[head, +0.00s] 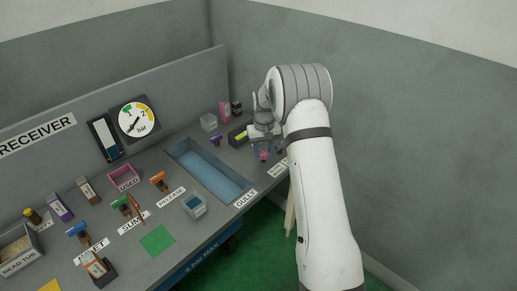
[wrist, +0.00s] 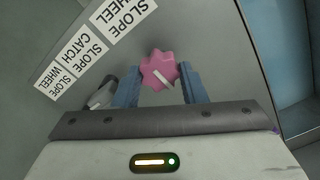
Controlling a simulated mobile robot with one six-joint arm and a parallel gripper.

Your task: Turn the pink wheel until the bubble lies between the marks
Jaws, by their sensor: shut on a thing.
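The pink wheel (wrist: 159,68) is a small lobed knob with a white line on its face, seen in the wrist view. My gripper (wrist: 158,80) has its two blue fingers on either side of the wheel and is shut on it. In the head view the wheel (head: 264,156) shows as a small pink spot below my gripper (head: 264,148). A yellow-green vial (head: 241,135) lies in a dark block just left of my gripper. It is too small to tell where the bubble is or to see the marks.
Labels for slope wheel and slope catch (wrist: 95,45) lie beside the wheel, with a grey lever (wrist: 101,96) near my left finger. A blue-lined gully (head: 212,172) is left of my arm. A pink box (head: 225,110) stands behind; a wall rises on the right.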

